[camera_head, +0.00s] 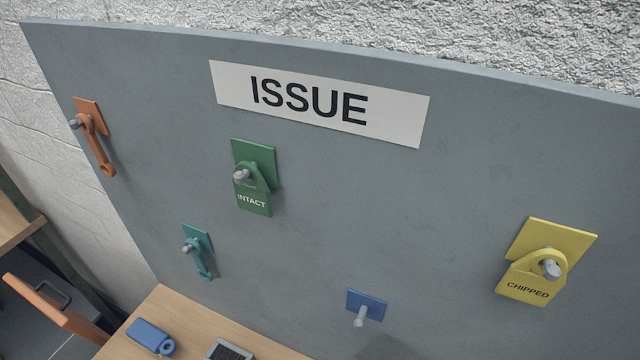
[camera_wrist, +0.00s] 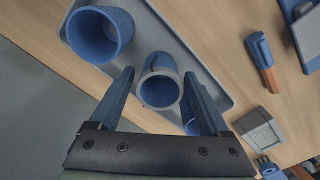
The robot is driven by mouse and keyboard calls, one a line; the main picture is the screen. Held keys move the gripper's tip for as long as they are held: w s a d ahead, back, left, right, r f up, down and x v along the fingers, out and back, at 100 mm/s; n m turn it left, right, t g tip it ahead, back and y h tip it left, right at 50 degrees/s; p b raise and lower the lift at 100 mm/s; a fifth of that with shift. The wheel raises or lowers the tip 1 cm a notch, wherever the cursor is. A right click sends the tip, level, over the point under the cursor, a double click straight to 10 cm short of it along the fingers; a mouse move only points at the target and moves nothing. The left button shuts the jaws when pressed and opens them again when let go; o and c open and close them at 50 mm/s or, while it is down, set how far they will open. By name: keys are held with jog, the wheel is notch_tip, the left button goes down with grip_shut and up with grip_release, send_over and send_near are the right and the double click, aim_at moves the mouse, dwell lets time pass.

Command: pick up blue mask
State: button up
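No thing is plainly recognisable as a mask. In the wrist view, a blue tubular piece with a grey-blue rim (camera_wrist: 160,91) lies between the fingers of my gripper (camera_wrist: 159,74). The fingers are spread apart, one on each side of it, with no clear grip. I cannot tell how far below the fingertips it is. A larger blue cup-like piece (camera_wrist: 99,34) is at the upper left, and both are over a grey-blue tray (camera_wrist: 177,38). Another blue piece is partly hidden by the right finger. My gripper is not in the head view.
A grey board (camera_head: 330,200) marked ISSUE carries pegs with orange, green, teal and yellow pieces; the blue-backed peg (camera_head: 361,316) is bare. A blue tag-like piece (camera_head: 150,337) lies on the wooden table (camera_head: 185,312). A grey block (camera_wrist: 260,130) and an orange-and-blue tool (camera_wrist: 262,62) lie right of the tray.

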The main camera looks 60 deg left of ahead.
jog(key=c, duration=1.1)
jog(key=shift+r, duration=0.1)
jog(key=shift+c, duration=0.2)
